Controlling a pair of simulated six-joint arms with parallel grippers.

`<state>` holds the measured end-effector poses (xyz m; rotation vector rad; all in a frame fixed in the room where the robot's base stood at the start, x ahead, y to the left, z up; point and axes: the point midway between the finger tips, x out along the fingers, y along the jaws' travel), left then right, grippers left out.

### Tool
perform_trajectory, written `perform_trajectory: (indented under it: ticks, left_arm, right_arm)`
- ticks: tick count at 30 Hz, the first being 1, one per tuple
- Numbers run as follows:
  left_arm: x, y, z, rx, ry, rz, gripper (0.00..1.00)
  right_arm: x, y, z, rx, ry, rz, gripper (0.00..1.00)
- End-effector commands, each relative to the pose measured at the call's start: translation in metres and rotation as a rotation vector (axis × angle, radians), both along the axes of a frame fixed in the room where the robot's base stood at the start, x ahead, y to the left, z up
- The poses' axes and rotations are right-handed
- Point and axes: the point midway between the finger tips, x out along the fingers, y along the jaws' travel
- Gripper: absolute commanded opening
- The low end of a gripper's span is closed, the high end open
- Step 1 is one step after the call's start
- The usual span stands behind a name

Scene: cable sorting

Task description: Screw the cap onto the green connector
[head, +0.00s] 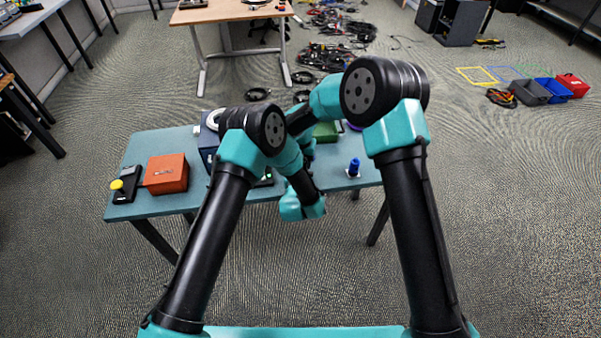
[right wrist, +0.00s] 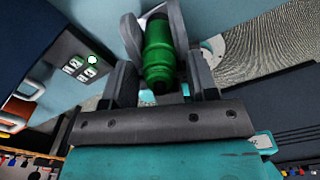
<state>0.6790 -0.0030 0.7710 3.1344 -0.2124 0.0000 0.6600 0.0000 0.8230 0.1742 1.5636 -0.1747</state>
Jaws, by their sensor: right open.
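In the right wrist view, a green ribbed cylinder (right wrist: 158,55), which looks like the green connector, lies between the two fingers of my right gripper (right wrist: 154,20). The jaws are open around it; I cannot tell whether either finger touches it. I cannot make out a separate cap in either view. In the head view my arms cover the middle of the table, and the fingers of both grippers are hidden there. My left gripper's fingers do not show in either view.
On the teal table (head: 150,207) stand a red-orange box (head: 166,174), a yellow-knobbed black device (head: 124,184) and a blue upright piece (head: 354,167) on a light base. A green block (head: 325,132) shows partly behind my arms. A dark switch panel (right wrist: 80,65) with a lit green button is close by.

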Motion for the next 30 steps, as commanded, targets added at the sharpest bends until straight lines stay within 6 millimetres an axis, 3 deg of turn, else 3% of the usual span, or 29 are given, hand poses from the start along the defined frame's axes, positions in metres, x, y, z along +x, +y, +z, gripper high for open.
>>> perform_trajectory:
  ticks: [2, 16, 22, 30]
  left_arm:
    - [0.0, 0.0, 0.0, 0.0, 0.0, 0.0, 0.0]
    - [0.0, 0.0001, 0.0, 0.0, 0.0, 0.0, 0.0]
    - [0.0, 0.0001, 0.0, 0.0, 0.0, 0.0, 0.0]
    - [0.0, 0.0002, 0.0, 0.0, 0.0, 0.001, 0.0]
  right_arm:
    - [0.0, 0.0, 0.0002, 0.0, 0.0, 0.0, 0.5]
    - [0.0001, -0.0001, 0.0003, 0.0, 0.0, 0.0, 0.05]
    - [0.0001, -0.0001, 0.0003, 0.0, 0.0, -0.043, 0.04]
    - [0.0001, -0.0002, 0.0001, 0.0, 0.0, -0.265, 0.04]
